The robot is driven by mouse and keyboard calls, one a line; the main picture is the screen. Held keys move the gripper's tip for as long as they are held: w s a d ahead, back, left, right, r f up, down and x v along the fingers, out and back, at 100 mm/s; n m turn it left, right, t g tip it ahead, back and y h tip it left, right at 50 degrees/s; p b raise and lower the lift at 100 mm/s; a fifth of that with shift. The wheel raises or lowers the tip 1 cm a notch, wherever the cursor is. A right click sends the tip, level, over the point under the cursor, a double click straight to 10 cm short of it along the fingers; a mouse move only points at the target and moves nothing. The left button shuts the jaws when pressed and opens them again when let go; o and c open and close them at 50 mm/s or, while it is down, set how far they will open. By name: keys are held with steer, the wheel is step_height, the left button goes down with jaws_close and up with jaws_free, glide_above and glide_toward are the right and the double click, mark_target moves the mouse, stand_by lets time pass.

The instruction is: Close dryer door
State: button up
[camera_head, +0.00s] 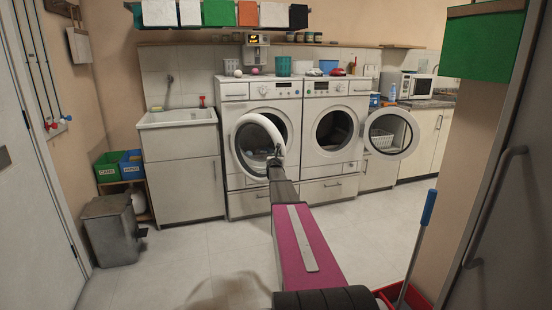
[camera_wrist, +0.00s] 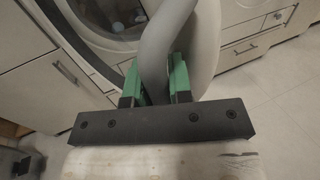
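Two white front-loading machines stand side by side; I cannot tell from labels which is the dryer. The left machine (camera_head: 262,92) has its round door (camera_head: 240,139) standing ajar, with a dark opening behind it. The right machine (camera_head: 326,88) has its round door (camera_head: 390,134) swung wide open to the right. My gripper (camera_head: 275,158) is at the right edge of the left machine's door. In the wrist view, the green fingers of my gripper (camera_wrist: 155,80) stand on both sides of the pale door rim (camera_wrist: 157,45), with no clear gap seen. The fingertips are partly hidden.
A white sink cabinet (camera_head: 183,178) stands left of the machines. A grey bin (camera_head: 110,232) and green and blue boxes (camera_head: 108,167) are further left. A red bucket (camera_head: 405,297) with a blue-handled mop (camera_head: 428,208) is at the lower right. The tiled floor (camera_head: 215,250) is mostly clear.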

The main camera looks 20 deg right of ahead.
steer(key=v, duration=0.9)
steer(key=shift+s, duration=0.4)
steer(key=shift+r, duration=0.1)
steer(key=c, duration=0.3)
steer(key=shift+a, duration=0.25)
jaws_close()
steer(key=s+a+f+m+g+h, duration=0.1)
steer(key=s+a+m+g+h, duration=0.2)
steer(key=m, duration=0.8)
steer(key=a+m+g+h, duration=0.1)
steer(key=a+m+h, duration=0.35)
steer(key=m, duration=0.75)
steer(key=w+d+y, duration=0.1)
steer(key=w+d, duration=0.8)
steer(key=shift+d+f, duration=0.15)
steer(key=shift+f, duration=0.1)
